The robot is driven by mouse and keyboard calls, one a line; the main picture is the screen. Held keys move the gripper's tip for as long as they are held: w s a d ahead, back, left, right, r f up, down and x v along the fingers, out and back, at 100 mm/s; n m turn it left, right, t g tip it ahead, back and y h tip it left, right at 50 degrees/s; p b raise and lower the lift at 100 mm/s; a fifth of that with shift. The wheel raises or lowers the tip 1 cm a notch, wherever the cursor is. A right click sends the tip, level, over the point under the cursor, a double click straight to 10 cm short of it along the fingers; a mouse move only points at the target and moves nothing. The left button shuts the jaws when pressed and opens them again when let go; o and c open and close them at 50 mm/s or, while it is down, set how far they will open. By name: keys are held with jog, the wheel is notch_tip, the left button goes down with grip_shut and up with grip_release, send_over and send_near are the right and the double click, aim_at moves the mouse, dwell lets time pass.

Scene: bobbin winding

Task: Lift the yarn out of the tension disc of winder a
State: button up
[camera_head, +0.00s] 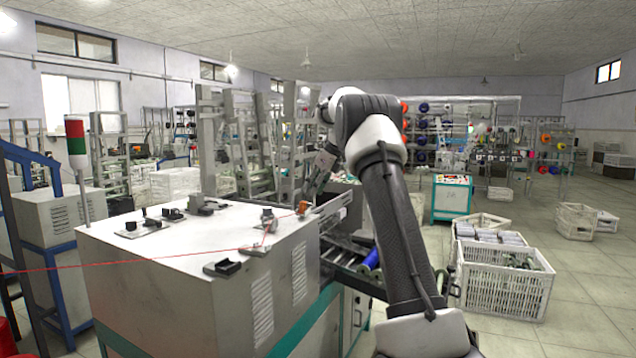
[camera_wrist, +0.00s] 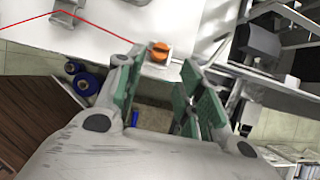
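The red yarn (camera_head: 150,260) runs taut from the left over the white top of the winder (camera_head: 170,250). It bends at a small grey guide (camera_head: 268,218) and ends at a small orange part (camera_head: 302,207) near the top's right edge, which may be the tension disc. In the wrist view the yarn (camera_wrist: 100,27) reaches the orange part (camera_wrist: 159,51) on its pale block. My gripper (camera_wrist: 163,62) is open and empty, its green-padded fingers apart, with the orange part showing just beyond the gap. In the head view my gripper (camera_head: 312,190) is small and partly hidden.
Several dark fittings (camera_head: 205,205) and a dark block (camera_head: 222,268) stand on the winder's top. Blue bobbins (camera_head: 370,260) lie on a rack at its right side. White crates (camera_head: 505,285) stand on the floor at right. A red and green signal lamp (camera_head: 76,145) rises at left.

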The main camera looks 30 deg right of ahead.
jog(key=shift+x, duration=3.05)
jog(key=shift+a, duration=0.1)
jog(key=c, duration=0.5)
jog(key=o, duration=0.5)
